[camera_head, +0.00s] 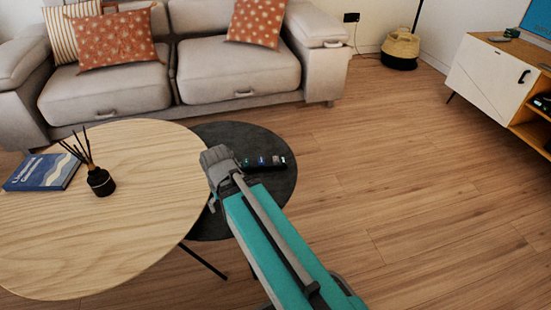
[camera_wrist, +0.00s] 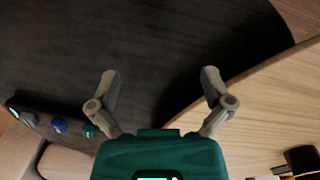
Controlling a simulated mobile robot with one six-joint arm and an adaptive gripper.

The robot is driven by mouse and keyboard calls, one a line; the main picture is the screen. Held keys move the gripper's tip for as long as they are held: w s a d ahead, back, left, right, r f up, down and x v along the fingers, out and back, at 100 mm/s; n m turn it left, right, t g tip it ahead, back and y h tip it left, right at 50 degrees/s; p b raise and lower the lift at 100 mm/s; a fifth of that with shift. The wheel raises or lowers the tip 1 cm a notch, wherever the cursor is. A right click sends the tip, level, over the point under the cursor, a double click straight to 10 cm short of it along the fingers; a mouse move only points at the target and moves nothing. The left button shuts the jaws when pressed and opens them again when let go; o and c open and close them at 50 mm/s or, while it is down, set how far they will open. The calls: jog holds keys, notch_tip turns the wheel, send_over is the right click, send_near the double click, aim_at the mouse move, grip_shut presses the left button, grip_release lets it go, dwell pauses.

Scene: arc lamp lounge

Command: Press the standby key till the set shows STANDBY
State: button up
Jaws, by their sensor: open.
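A dark, slim device (camera_head: 264,163) with a row of small coloured keys lies on the dark round table (camera_head: 222,134). In the wrist view the device (camera_wrist: 73,128) is at the left, with pale, blue and green keys. I cannot tell which key is standby. My gripper (camera_wrist: 160,76) is open and empty over the dark tabletop, its fingers spread, with the device off to its left. In the head view my arm hides the fingers. A screen (camera_head: 541,18), only its corner in view at the upper right, shows blue; no readable text is visible.
A light wood round table (camera_head: 110,240) stands close at the left, overlapping the dark one, with a reed diffuser (camera_head: 101,182) and a blue book (camera_head: 43,172). A grey sofa (camera_head: 215,72) is behind. A white-fronted cabinet (camera_head: 495,75) stands right. Floor between is clear.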

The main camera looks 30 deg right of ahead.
grip_shut()
dwell(1.4)
